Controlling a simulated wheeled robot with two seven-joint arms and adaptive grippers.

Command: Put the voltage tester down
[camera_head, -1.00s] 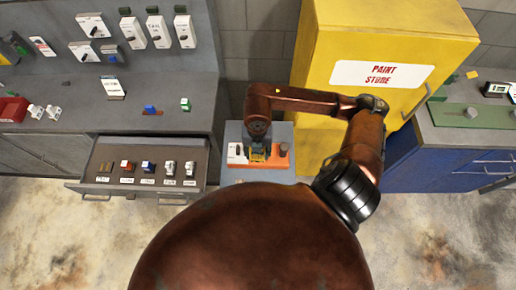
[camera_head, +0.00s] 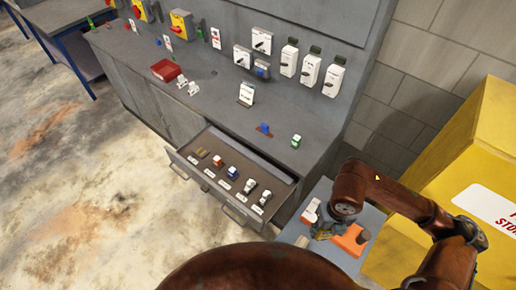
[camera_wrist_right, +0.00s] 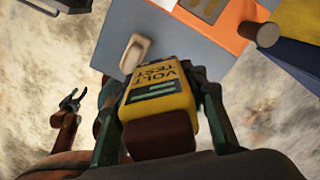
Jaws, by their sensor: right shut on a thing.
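The voltage tester is a yellow block marked VOLT TEST with a dark green-framed window. It shows in the right wrist view (camera_wrist_right: 160,92), held between the fingers of my right gripper (camera_wrist_right: 158,105). In the head view my right gripper (camera_head: 325,230) is low over the small grey stand (camera_head: 338,262), beside an orange pad; the tester is mostly hidden there. I cannot tell whether the tester touches the stand. My left gripper (camera_wrist_right: 72,102) shows small in the right wrist view, fingers apart and empty, above the floor.
The stand carries the orange pad (camera_head: 352,240) and a white piece (camera_head: 311,210). An open drawer (camera_head: 225,197) with several small parts is left of it, under a grey bench (camera_head: 205,88). A yellow cabinet (camera_head: 460,150) stands at the right.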

